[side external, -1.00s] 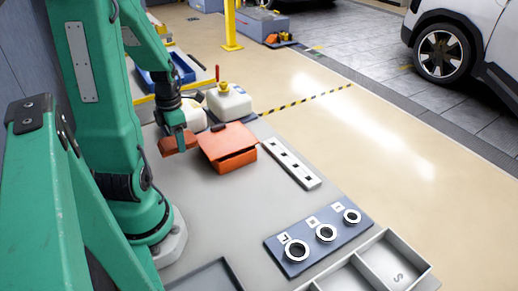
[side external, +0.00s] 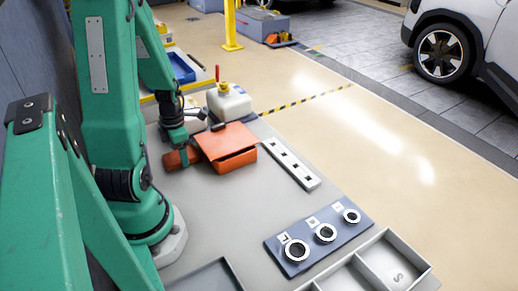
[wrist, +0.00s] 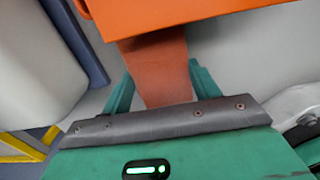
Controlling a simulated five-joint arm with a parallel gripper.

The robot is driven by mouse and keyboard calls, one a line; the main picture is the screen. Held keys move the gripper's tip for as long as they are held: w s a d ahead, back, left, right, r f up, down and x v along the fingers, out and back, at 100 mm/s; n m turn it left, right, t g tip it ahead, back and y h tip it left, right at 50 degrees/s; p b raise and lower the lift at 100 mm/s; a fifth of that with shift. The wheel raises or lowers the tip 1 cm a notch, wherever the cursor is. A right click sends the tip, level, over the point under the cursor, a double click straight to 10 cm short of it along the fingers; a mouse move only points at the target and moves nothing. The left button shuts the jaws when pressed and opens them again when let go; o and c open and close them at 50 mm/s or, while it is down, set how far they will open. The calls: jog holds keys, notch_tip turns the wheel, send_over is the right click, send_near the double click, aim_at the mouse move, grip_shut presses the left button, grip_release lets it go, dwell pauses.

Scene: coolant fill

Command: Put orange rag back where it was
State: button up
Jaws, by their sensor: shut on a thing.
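The orange rag (side external: 174,160) is a dull brownish-orange block of cloth beside the orange box. My gripper (side external: 184,156) is shut on it, low over the grey bench. In the wrist view the rag (wrist: 160,75) lies between the two green fingers, and its far end meets or passes under the box edge. I cannot tell whether the rag touches the bench or the box.
The bright orange box (side external: 232,158) stands just right of the rag. White jugs, one with a yellow cap (side external: 229,103), stand behind. A white slotted strip (side external: 292,164) and a blue panel with rings (side external: 315,243) lie to the right. The bench middle is clear.

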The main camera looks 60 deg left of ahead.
jog(key=shift+f, duration=0.2)
jog(key=o, duration=0.9)
jog(key=shift+o, duration=0.2)
jog(key=shift+r, duration=0.15)
notch_tip(320, 180, up, 12)
dwell(0.4)
dwell(0.5)
